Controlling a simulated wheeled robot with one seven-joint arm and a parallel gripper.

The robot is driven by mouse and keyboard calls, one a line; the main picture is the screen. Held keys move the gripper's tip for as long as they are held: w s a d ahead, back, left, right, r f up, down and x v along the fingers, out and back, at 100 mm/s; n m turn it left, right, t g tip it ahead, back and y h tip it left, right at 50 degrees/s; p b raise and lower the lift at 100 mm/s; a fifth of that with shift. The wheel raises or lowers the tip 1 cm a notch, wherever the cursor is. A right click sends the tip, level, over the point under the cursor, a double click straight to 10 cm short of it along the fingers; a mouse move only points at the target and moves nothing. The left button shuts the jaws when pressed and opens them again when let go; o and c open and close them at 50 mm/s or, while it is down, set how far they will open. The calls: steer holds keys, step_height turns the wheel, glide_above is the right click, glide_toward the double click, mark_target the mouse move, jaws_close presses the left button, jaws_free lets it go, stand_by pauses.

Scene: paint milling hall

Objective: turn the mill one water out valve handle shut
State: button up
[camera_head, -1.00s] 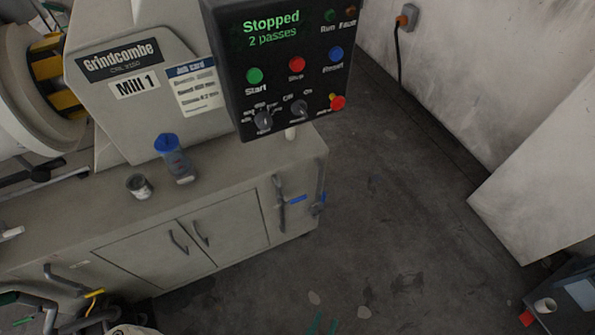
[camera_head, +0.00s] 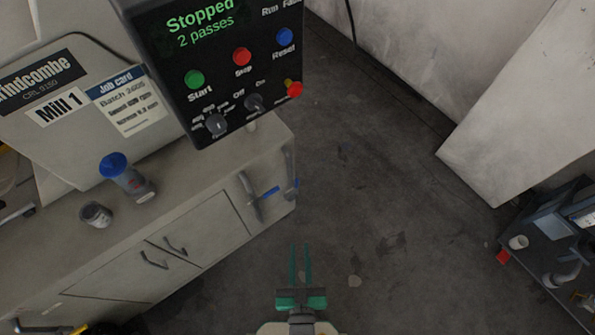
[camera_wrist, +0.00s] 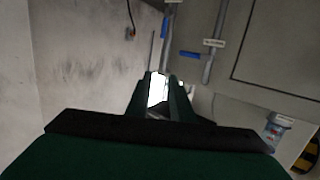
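Two grey pipes run up the right end of the mill cabinet, each with a blue valve handle. The nearer handle (camera_head: 270,191) sticks out across its pipe; it also shows in the wrist view (camera_wrist: 190,54). The other handle (camera_wrist: 166,27) appears to lie along its pipe; only a bit of it (camera_head: 296,183) shows in the head view. Pipe labels are too small to read, so I cannot tell which is water out. My gripper (camera_head: 300,264) has green fingers, parted and empty, over the floor in front of the cabinet, apart from both handles.
The Mill 1 control panel (camera_head: 225,60) overhangs the cabinet top and reads Stopped. A blue-lidded bottle (camera_head: 127,177) and a small tin (camera_head: 96,214) stand on the cabinet. A dark cart (camera_head: 545,250) stands at right. The floor (camera_head: 390,200) between is clear.

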steer(key=w+f, duration=0.3)
steer(key=w, duration=0.7)
steer(key=w+f+t, duration=0.1)
steer(key=w+f, duration=0.2)
steer(key=w, duration=0.8)
steer(key=w+a+f, duration=0.1)
steer(key=w+f, duration=0.2)
steer(key=w, duration=0.7)
steer(key=shift+w+f+t, duration=0.2)
steer(key=shift+f+t, duration=0.1)
steer(key=shift+f, duration=0.1)
jaws_close()
